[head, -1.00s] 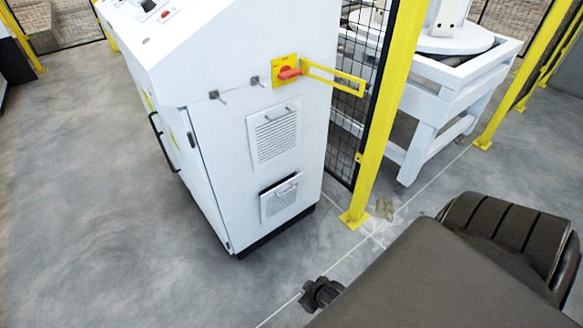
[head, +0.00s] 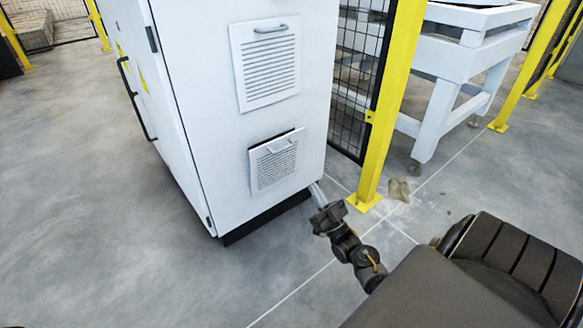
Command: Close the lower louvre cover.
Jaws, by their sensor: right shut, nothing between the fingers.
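The lower louvre cover (head: 275,163) is a white slatted panel with a bar handle, low on the front face of the white cabinet (head: 205,130). A dark gap shows along its top edge, so its top stands out from the face. My right gripper (head: 316,187) is shut and empty. In the picture it is to the lower right of the cover, by the cabinet's bottom right corner, apart from the cover. I cannot tell whether it touches the cabinet. My left gripper is not in view.
The upper louvre cover (head: 267,65) looks flush with the cabinet face. A yellow fence post (head: 387,110) and black mesh (head: 357,80) stand right of the cabinet. A white stand (head: 440,80) is behind the fence. The floor left of the cabinet is clear.

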